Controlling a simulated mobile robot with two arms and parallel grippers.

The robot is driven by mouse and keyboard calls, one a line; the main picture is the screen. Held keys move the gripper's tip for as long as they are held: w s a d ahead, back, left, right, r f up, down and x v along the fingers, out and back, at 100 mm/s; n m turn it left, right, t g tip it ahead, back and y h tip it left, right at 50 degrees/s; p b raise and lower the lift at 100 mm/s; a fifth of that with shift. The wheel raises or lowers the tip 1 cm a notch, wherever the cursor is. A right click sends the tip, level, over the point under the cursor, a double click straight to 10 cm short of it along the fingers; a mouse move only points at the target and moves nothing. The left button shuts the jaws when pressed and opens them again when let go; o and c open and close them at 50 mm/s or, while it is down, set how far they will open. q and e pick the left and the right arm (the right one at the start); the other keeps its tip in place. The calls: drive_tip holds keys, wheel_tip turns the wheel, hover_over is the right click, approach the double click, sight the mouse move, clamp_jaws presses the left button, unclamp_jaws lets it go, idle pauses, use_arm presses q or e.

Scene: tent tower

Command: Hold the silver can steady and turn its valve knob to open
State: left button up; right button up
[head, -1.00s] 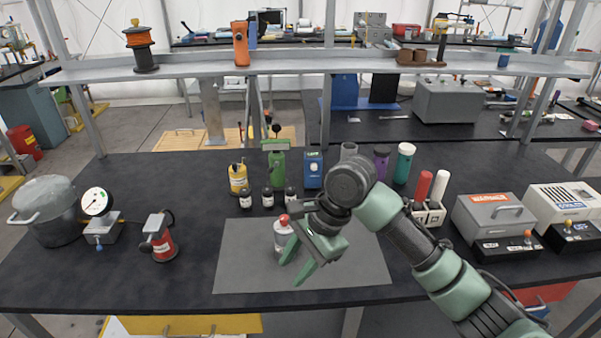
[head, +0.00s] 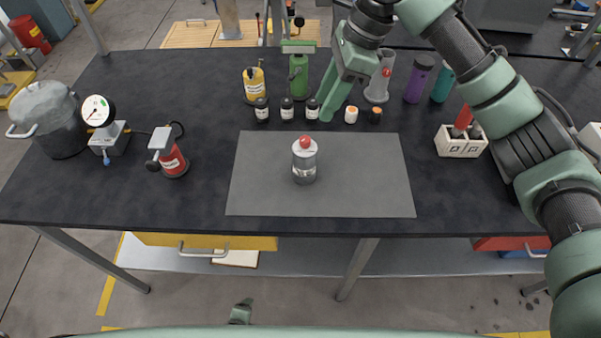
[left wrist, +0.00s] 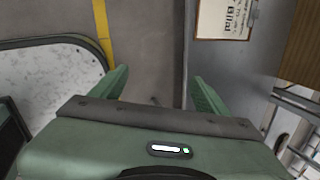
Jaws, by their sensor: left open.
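The silver can (head: 304,168) stands upright on the grey mat (head: 360,190) in the head view. Its red valve knob (head: 305,142) sits on top. Nothing touches the can. My right gripper (head: 332,108) is behind the can and a little to its right, over the small bottles, clear of the can. Its fingers show nearly edge-on, so its opening cannot be made out. My left gripper (left wrist: 157,75) is open and empty in the left wrist view, with floor and a bench side beyond it. The can is not in that view.
Several small bottles (head: 287,108), a yellow container (head: 254,84) and a green bottle (head: 299,76) stand behind the mat. A red canister (head: 173,162), a gauge (head: 98,111) and a pot (head: 48,112) are at left. The mat around the can is clear.

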sight(301, 171)
use_arm(q)
drive_tip(key=w+d+r+m+t, duration=0.3)
drive_tip(key=r+m, duration=0.3)
drive_tip(key=r, duration=0.6)
drive_tip(key=w+d+r+m+t, duration=0.4)
drive_tip(key=w+r+m, duration=0.2)
drive_tip(key=r, duration=0.7)
drive_tip(key=w+d+r+m+t+h, duration=0.1)
drive_tip(key=w+d+r+m+t, duration=0.2)
drive_tip(key=r, duration=1)
drive_tip(key=shift+w+d+r+m, duration=0.1)
drive_tip(key=shift+w+d+m, duration=0.35)
drive_tip(key=shift+m, duration=0.4)
drive_tip(key=shift+w+d+m, duration=0.4)
drive_tip(key=shift+w+m, duration=0.05)
drive_tip(key=shift+m, duration=0.4)
drive_tip(key=w+d+t+h, duration=0.1)
drive_tip(key=w, duration=0.2)
drive_tip(key=w+d+t, duration=0.1)
drive_tip(key=w, duration=0.2)
drive_tip(key=w+d+r+h, duration=0.1)
drive_tip(key=w, duration=0.2)
drive_tip(key=shift+d+t+h, duration=0.3)
drive_tip(key=shift+d+t, duration=0.1)
drive_tip(key=w, duration=0.2)
drive_tip(key=w+d, duration=0.1)
drive_tip(key=w, duration=0.5)
drive_tip(key=shift+d, duration=0.4)
